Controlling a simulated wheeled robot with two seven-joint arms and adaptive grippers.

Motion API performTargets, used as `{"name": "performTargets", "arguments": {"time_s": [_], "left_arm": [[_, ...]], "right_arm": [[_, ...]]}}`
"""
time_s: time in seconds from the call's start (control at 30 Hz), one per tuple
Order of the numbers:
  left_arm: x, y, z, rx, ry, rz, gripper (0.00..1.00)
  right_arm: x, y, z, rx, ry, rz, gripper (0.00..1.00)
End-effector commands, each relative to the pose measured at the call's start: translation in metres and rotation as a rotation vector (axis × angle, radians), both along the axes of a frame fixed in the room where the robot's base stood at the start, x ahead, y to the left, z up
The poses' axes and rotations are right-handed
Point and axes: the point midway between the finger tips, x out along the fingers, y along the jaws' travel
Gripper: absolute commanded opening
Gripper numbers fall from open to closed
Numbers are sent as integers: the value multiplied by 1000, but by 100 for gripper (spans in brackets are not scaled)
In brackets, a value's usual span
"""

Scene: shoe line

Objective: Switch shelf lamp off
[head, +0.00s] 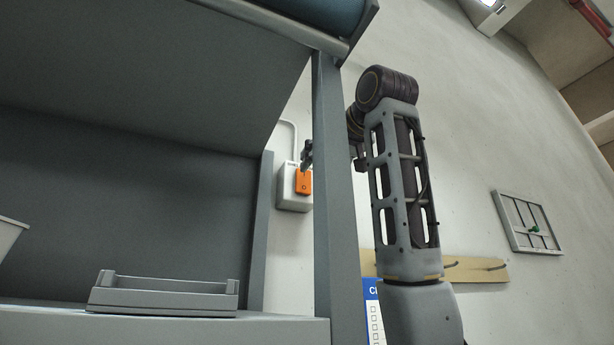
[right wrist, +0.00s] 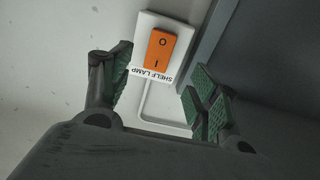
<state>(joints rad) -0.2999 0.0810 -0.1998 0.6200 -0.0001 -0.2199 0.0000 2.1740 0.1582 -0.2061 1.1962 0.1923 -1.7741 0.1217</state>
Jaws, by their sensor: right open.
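The shelf lamp switch is an orange rocker (head: 304,181) on a pale box (head: 287,187) on the wall, seen behind the shelf's right post in the head view. In the right wrist view the orange rocker (right wrist: 160,51) shows O and I marks and a "SHELF LAMP" label (right wrist: 151,73), upside down. My right gripper (head: 308,155) is close to the box's top in the head view, partly hidden by the post. In the right wrist view its fingers (right wrist: 160,95) are apart and empty, with the switch beyond them. My left gripper is out of view.
The grey shelf post (head: 335,200) stands between my right arm and the switch in the head view. A grey tray (head: 165,294) sits on the shelf. A wooden hook rail (head: 480,268) and a framed panel (head: 527,222) are on the wall at right.

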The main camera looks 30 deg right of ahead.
Motion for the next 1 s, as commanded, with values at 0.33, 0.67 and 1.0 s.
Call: {"name": "performTargets", "arguments": {"time_s": [0.33,0.67,1.0], "left_arm": [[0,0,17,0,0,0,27],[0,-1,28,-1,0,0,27],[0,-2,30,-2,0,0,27]], "right_arm": [[47,-3,2,0,3,0,61],[81,-5,2,0,0,1,61],[90,-5,0,0,0,0,61]]}}
